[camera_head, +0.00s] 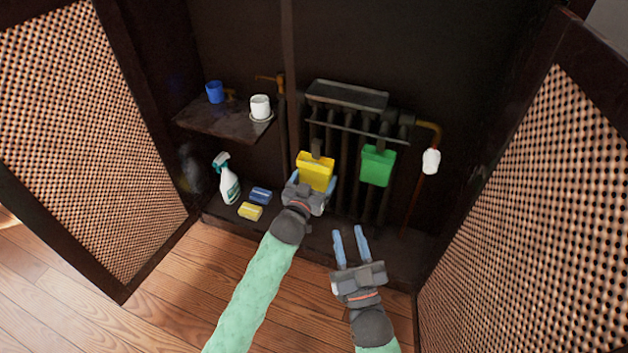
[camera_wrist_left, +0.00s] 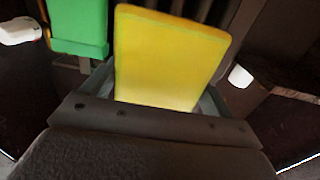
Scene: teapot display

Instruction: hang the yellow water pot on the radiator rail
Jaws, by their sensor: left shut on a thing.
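The yellow water pot (camera_head: 315,171) is in front of the radiator in the head view, left of the green pot. It fills the middle of the left wrist view (camera_wrist_left: 170,58). My left gripper (camera_head: 312,188) is shut on the yellow pot from the front. A dark hook part shows above the pot, near the radiator rail (camera_head: 350,128); I cannot tell whether it is over the rail. The green pot (camera_head: 378,166) hangs at the rail's right part and shows in the left wrist view (camera_wrist_left: 78,25). My right gripper (camera_head: 350,246) is open and empty, low in front of the radiator.
A shelf (camera_head: 205,124) at left carries a blue cup (camera_head: 215,91) and a white cup (camera_head: 260,106). A spray bottle (camera_head: 227,180), a blue sponge (camera_head: 261,195) and a yellow sponge (camera_head: 250,211) are below. A copper pipe (camera_head: 425,190) with a white valve knob (camera_head: 431,161) stands right. Lattice doors flank the cabinet.

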